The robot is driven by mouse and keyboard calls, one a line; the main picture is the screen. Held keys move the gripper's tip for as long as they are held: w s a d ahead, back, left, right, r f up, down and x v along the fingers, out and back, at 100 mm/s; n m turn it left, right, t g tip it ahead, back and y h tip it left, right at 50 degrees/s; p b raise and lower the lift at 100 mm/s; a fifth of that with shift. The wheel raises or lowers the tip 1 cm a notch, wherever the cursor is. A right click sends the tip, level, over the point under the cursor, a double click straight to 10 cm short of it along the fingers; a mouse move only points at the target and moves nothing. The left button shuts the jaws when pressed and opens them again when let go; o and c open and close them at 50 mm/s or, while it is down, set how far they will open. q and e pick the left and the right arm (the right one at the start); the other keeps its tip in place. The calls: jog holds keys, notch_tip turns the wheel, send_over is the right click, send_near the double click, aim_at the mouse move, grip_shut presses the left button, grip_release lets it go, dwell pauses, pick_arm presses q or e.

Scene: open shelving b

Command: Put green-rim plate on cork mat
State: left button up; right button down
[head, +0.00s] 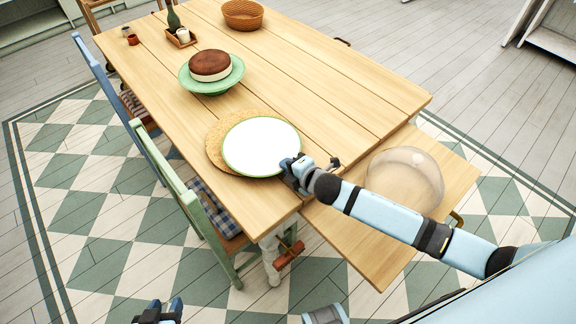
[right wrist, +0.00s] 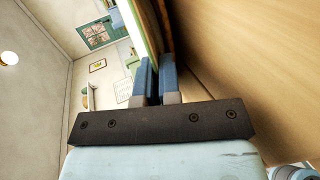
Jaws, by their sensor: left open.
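The green-rim plate (head: 261,146) is white with a thin green edge. In the head view it is over the cork mat (head: 214,142), offset to the right, so the mat shows mainly on its left and top. I cannot tell whether it rests flat on the mat or is slightly above it. My right gripper (head: 293,168) is at the plate's lower right edge, shut on its rim; its fingers (right wrist: 158,80) are close together in the right wrist view, with the plate's edge beyond them. My left gripper (head: 162,311) is open and empty at the bottom left, away from the table.
A cake (head: 210,64) sits on a green stand (head: 198,84) behind the mat. A basket (head: 243,14) is at the far end. Chairs line the left side. The table's right half is clear.

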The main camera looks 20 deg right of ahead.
jog(key=shift+r, duration=0.15)
jog(key=c, duration=1.3)
grip_release()
